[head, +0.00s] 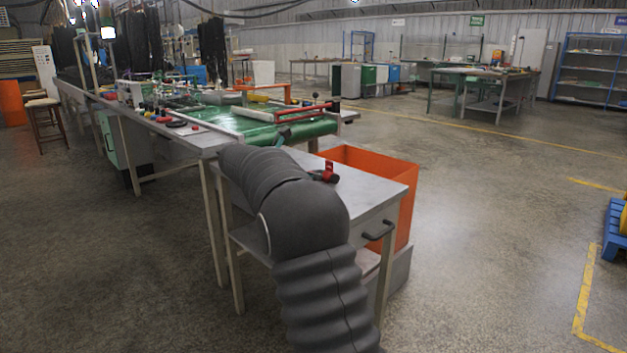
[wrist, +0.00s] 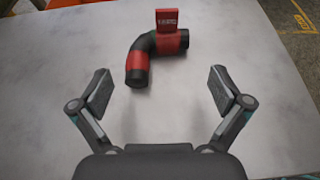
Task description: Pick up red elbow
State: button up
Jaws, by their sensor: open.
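The red elbow (wrist: 145,64) is a curved pipe piece with black ends and red bands, with a red tag (wrist: 167,21) standing on it. It lies on the grey table top (wrist: 220,35) in the wrist view. In the head view the elbow (head: 331,174) shows small on the table, partly hidden behind my arm. My gripper (wrist: 157,92) is open and empty in the wrist view. Its two fingers stand wide apart, nearer the camera than the elbow, which lies ahead and slightly left of centre between them.
An orange bin (head: 400,172) stands right behind the table. A long workbench with a green-topped machine (head: 270,125) adjoins at the back left. A dark drawer handle (head: 378,231) sticks out of the table front. The table around the elbow is bare, and open floor lies to the right.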

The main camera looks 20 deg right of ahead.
aim_at(322, 173)
jog(key=shift+r+x, duration=0.2)
jog(key=shift+x, duration=1.55)
jog(key=shift+r+x, duration=0.15)
jog(key=shift+x, duration=1.6)
jog(key=shift+d, duration=0.15)
jog(key=c, duration=0.9)
